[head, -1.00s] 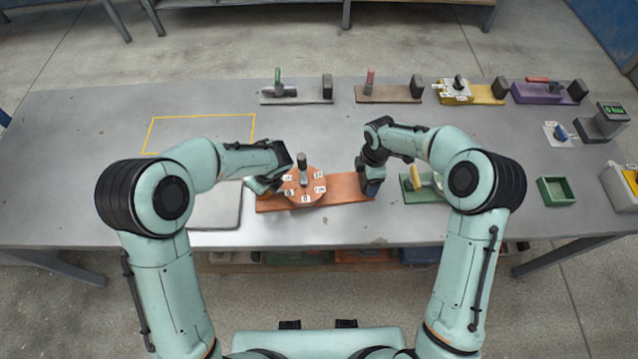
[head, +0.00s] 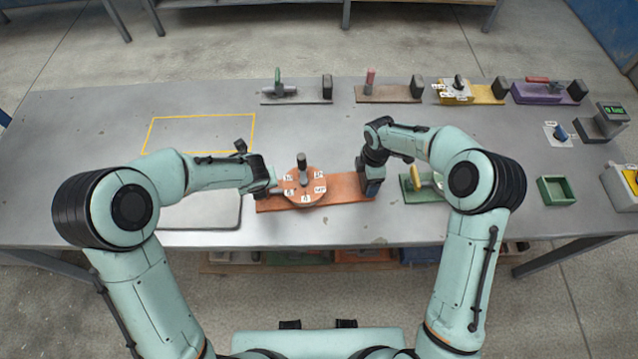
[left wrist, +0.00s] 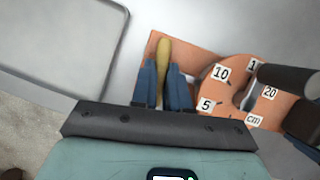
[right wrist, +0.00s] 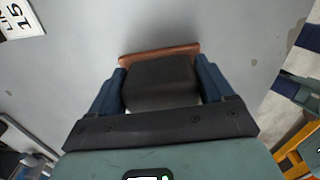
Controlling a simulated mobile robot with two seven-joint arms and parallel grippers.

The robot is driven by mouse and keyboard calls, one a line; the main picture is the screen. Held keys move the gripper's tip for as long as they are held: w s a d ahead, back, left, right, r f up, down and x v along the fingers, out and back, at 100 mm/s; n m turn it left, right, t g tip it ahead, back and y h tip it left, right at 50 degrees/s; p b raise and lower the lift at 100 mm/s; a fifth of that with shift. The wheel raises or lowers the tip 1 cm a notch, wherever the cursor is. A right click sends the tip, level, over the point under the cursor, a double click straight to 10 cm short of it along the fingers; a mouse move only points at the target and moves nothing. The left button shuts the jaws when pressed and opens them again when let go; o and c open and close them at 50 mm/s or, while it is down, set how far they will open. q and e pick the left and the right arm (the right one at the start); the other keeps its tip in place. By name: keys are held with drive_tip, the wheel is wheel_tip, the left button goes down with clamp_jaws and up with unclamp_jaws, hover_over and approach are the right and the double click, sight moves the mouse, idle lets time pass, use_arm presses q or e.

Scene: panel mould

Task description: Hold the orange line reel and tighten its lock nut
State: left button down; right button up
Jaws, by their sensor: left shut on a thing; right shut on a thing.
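The orange line reel is an orange disc (head: 304,188) with white number labels and an upright dark knob (head: 302,165) at its centre. It sits on an orange board (head: 345,188). My left gripper (head: 270,184) is at the disc's left side; in the left wrist view its fingers (left wrist: 163,68) are shut on a slim tan handle (left wrist: 163,50) beside the disc. My right gripper (head: 372,180) is at the board's right end, shut on a dark block (right wrist: 160,85). I cannot tell which part is the lock nut.
A green fixture (head: 410,190) stands close right of my right gripper. Several similar fixtures line the back edge. A green tray (head: 556,190) is at the right. A grey plate (head: 200,212) lies left of the board. The yellow-outlined area (head: 195,135) is empty.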

use_arm(q)
drive_tip(key=shift+s+f, duration=0.2)
drive_tip(key=shift+f, duration=0.1)
drive_tip(key=c, duration=1.1)
unclamp_jaws()
drive_tip(key=shift+w+r, duration=0.1)
drive_tip(key=shift+r, duration=0.15)
drive_tip(key=shift+r, duration=0.4)
drive_tip(key=v, duration=1.1)
use_arm(e)
drive_tip(key=o, duration=1.3)
